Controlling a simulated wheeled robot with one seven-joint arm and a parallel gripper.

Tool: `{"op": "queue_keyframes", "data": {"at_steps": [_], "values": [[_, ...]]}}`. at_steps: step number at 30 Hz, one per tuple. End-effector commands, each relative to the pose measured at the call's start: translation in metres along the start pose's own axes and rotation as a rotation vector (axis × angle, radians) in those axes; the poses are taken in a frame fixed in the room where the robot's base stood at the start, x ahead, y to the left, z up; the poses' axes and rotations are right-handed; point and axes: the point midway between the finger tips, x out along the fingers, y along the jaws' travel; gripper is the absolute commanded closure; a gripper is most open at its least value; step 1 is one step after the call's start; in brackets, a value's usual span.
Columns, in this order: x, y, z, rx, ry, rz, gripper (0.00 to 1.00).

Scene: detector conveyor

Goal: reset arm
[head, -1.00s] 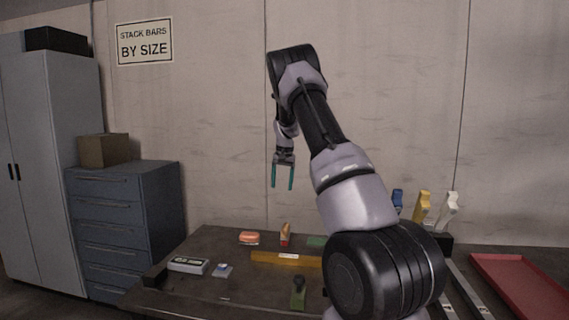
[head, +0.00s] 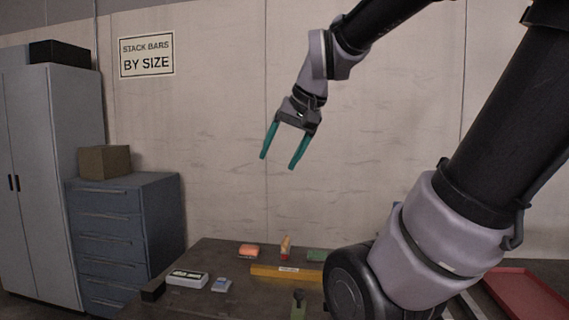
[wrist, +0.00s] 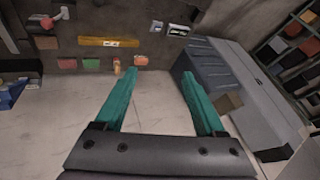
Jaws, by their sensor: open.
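My gripper (head: 284,146) is open and empty, with its two teal fingers apart. In the head view it hangs in the air above the table (head: 222,262), in front of the bare wall. My arm bends up from the lower right and reaches across the top of the view. In the wrist view my gripper (wrist: 160,95) also shows nothing between its fingers, and the table items lie beyond the fingertips.
The table carries a yellow bar (head: 287,272), an orange block (head: 249,250), a white-and-black device (head: 187,279) and a green block (head: 317,255). A blue drawer cabinet (head: 125,225) and a grey locker (head: 50,180) stand left. A red tray (head: 525,295) is at right. Air around my gripper is clear.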

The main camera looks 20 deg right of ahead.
Motion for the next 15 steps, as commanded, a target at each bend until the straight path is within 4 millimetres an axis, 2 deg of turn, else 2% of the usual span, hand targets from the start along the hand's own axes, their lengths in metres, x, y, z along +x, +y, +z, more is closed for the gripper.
{"op": "queue_keyframes", "data": {"at_steps": [1,3,6,15], "values": [[-0.004,0.003,0.014,-0.013,0.015,-0.004,0.28],[-0.006,0.006,0.028,-0.025,0.026,-0.004,0.28],[-0.008,0.008,0.038,-0.034,0.035,-0.004,0.28],[-0.008,0.009,0.041,-0.036,0.036,-0.004,0.28]]}}
